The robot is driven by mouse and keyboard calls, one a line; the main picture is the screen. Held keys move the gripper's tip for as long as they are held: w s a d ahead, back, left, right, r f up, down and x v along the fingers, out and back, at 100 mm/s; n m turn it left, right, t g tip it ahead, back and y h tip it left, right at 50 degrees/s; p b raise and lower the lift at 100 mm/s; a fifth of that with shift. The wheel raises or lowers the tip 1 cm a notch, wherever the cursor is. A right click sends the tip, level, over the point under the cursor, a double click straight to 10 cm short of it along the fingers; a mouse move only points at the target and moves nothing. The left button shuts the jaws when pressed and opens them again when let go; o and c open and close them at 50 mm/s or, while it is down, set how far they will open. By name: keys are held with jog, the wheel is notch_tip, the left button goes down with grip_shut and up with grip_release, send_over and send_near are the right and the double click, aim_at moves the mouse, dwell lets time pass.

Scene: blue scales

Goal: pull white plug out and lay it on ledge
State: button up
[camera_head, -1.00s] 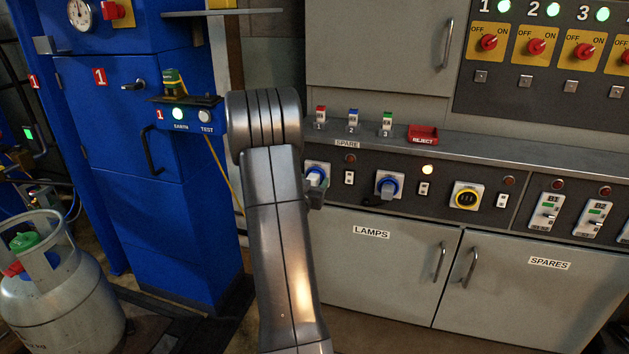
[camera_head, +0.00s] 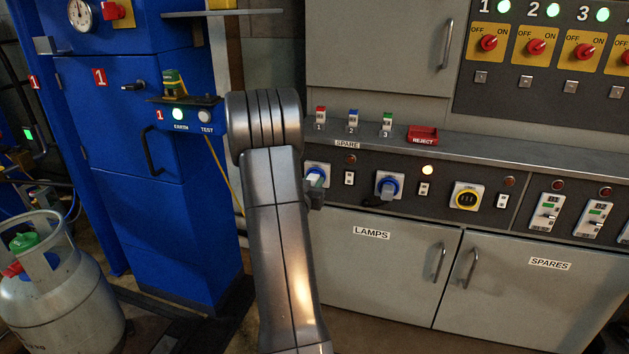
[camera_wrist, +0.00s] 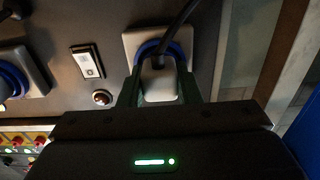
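The white plug (camera_wrist: 158,82) sits in a blue-rimmed socket (camera_wrist: 172,47) on a pale square plate, with a black cable running up from it in the wrist view. My gripper (camera_wrist: 160,88) has one dark finger on each side of the plug, close against it. In the head view the plug (camera_head: 314,181) is at the left end of the dark panel, and my arm hides part of it and most of my gripper. The grey ledge (camera_head: 480,146) runs above the panel, with a SPARE label on its front edge.
A red REJECT tray (camera_head: 422,135) and small red, blue and green numbered items stand on the ledge. A second blue socket (camera_head: 388,186) with a plug and a yellow socket (camera_head: 467,196) lie to the right. The ledge right of the tray is clear. A blue cabinet (camera_head: 150,220) stands left.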

grip_shut()
jog(key=b+v, duration=0.1)
jog(key=v, duration=0.5)
dwell(0.8)
